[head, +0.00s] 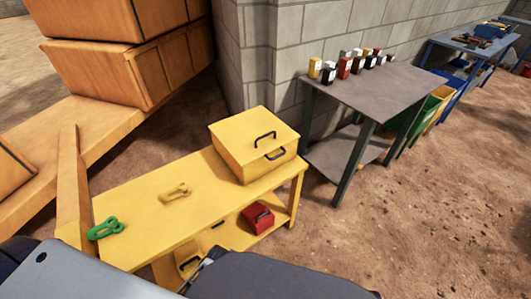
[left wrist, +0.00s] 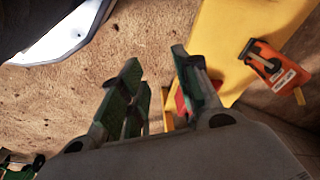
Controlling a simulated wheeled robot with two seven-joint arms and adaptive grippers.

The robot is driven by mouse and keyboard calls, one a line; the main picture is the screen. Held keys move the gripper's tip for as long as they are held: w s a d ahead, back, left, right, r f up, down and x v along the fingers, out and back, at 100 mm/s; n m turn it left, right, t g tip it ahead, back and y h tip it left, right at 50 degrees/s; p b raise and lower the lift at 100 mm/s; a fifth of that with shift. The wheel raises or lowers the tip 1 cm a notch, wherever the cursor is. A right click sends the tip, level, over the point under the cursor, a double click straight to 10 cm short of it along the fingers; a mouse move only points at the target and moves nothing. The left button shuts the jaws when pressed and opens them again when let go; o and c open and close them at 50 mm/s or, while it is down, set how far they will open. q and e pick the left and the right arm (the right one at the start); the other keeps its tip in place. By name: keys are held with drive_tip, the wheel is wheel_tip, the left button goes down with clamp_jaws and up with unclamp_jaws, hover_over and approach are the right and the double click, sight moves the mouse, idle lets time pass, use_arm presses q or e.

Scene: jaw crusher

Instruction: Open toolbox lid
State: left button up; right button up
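The yellow toolbox (head: 240,150) stands on the far right end of the yellow workbench (head: 150,207) in the head view. Its lid (head: 245,124) looks shut, with one black handle (head: 265,137) on it and another black handle (head: 275,154) on the front just below. In the left wrist view my left gripper (left wrist: 155,65) has its green-padded fingers apart, with nothing seen held between them. The toolbox cannot be made out clearly in the left wrist view. In the head view dark arm parts of mine fill the bottom edge; no right gripper shows.
A green shackle (head: 106,228) and a yellow shackle (head: 176,191) lie on the bench. A red box (head: 258,218) sits on its lower shelf. A grey table (head: 375,88) with several small boxes stands right. Orange-brown timber-like structures (head: 125,60) stand at left. Open dirt lies at right.

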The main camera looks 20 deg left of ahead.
use_arm(q)
wheel_tip(320, 180, up, 19)
drive_tip(key=w+t+b, duration=0.1)
drive_tip(key=w+b, duration=0.1)
drive_tip(key=b, duration=0.4)
use_arm(e)
wheel_tip(320, 180, up, 19)
drive_tip(key=w, duration=0.2)
use_arm(q)
drive_tip(key=w+d+r+m+t+y, duration=0.1)
drive_tip(key=w+r+m+t, duration=0.5)
drive_tip(key=w+r, duration=0.3)
drive_tip(key=w+d+r+m+t+y, duration=0.1)
drive_tip(key=w+r+m+t, duration=0.5)
drive_tip(key=w, duration=1.1)
wheel_tip(320, 180, up, 4)
drive_tip(key=shift+d+f+m+t+b, duration=0.2)
drive_tip(key=shift+d+m+t+b, duration=0.1)
drive_tip(key=shift+m+t, duration=0.15)
use_arm(e)
drive_tip(key=s+f, duration=0.3)
drive_tip(key=f, duration=1.4)
drive_tip(key=s+f, duration=0.3)
drive_tip(key=f, duration=1.4)
drive_tip(key=shift+d+f, duration=0.15)
drive_tip(key=shift+f, duration=0.05)
use_arm(q)
drive_tip(key=shift+w+a, duration=0.1)
drive_tip(key=shift+w, duration=0.15)
